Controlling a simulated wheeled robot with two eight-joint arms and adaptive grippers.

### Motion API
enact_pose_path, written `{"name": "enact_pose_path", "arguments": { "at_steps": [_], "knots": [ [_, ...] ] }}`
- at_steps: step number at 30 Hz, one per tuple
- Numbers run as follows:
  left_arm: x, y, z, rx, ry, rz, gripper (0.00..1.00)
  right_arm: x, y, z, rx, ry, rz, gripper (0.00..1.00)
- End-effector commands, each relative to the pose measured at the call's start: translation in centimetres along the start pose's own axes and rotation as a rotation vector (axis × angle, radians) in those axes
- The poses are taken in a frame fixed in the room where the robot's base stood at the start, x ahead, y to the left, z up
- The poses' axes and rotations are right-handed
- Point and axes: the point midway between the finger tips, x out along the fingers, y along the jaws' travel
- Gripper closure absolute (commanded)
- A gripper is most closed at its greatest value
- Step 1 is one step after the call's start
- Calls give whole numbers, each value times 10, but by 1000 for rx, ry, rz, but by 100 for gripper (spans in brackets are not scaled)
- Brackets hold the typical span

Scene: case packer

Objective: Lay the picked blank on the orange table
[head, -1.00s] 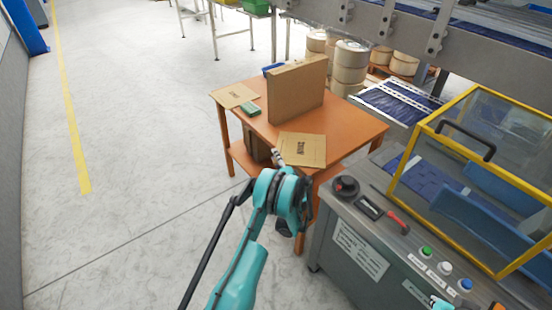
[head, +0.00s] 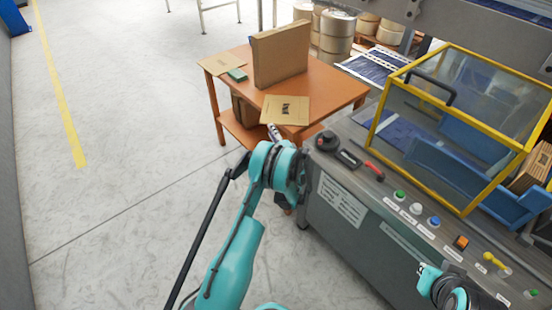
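A flat brown cardboard blank (head: 285,108) with dark print lies at the front edge of the orange table (head: 333,90). A second flat blank (head: 220,64) lies at the table's left corner. My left gripper (head: 273,131) is at the near edge of the printed blank, mostly hidden behind its own teal wrist. Only a small grey tip shows, so I cannot tell whether its fingers are open or touch the blank. A teal and black part of my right arm shows at the bottom right; its gripper is out of view.
A large brown cardboard piece (head: 281,53) stands upright on the table, with a small green box (head: 237,75) to its left. The grey machine (head: 345,205) with buttons and a yellow-framed guard (head: 458,118) stands close on the right. Open floor lies left.

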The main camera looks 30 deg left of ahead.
Motion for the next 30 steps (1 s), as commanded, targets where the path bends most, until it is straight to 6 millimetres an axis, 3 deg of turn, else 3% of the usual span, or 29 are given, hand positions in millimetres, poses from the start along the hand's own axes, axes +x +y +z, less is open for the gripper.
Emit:
{"name": "enact_pose_path", "arguments": {
  "at_steps": [5,8,14,21,25,30],
  "knots": [
    [-12,-57,-5,-111,-7,114,73,0,0,0,0,0,0,100],
    [-30,-93,-3,-197,-13,207,73,0,0,0,0,0,0,100],
    [-87,-151,13,-360,-26,396,73,0,0,0,0,0,0,100],
    [-183,-192,47,-543,-38,632,73,0,0,0,0,0,0,100],
    [-244,-200,70,-638,-45,764,73,0,0,0,0,0,0,100],
    [-327,-196,100,-755,-51,941,73,0,0,0,0,0,0,100]
  ]
}}
